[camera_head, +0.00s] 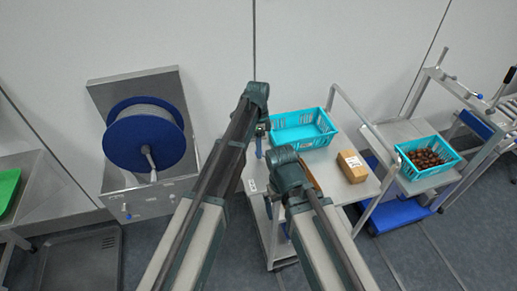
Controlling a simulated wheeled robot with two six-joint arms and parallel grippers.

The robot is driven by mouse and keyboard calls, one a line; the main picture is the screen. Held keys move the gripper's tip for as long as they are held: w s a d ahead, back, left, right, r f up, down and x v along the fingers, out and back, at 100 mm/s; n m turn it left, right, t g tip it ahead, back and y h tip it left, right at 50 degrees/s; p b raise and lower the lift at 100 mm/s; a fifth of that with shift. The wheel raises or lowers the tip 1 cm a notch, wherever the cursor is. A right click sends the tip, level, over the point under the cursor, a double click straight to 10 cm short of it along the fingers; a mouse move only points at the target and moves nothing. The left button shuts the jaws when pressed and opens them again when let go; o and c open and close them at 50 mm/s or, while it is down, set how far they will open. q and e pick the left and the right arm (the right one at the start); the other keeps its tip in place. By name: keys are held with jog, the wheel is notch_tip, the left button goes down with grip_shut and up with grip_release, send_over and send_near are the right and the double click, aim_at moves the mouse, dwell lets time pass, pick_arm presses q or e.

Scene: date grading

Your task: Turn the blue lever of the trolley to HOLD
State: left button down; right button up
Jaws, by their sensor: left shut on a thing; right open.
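The trolley (345,189) is a grey metal cart at the middle right, with a turquoise crate and a cardboard box on top. My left gripper (260,131) points down at the trolley's back left corner. It is shut on the blue lever (259,150), of which only a small blue part shows below the fingers. The lever's exact angle and any HOLD marking are too small to read. My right gripper (287,163) is open above the trolley's left part; its wrist hides most of its fingers.
The empty turquoise crate (289,136) and the cardboard box (353,166) stand on the trolley. Right of it, another turquoise crate (405,171) holds brown dates. A blue reel (144,137) on a metal cabinet stands left. A green tray (8,188) lies at the far left.

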pick_arm(q)
jog(key=shift+w, duration=0.1)
jog(key=c, duration=0.6)
grip_release()
jog(key=shift+r, duration=0.1)
jog(key=w+r+p, duration=0.1)
jog(key=r+p, duration=0.8)
jog(key=w+r+p, duration=0.1)
jog(key=r+p, duration=0.3)
jog(key=shift+w+a+r+p, duration=0.1)
jog(key=shift+w+r+p, duration=0.1)
jog(key=shift+w+p, duration=0.1)
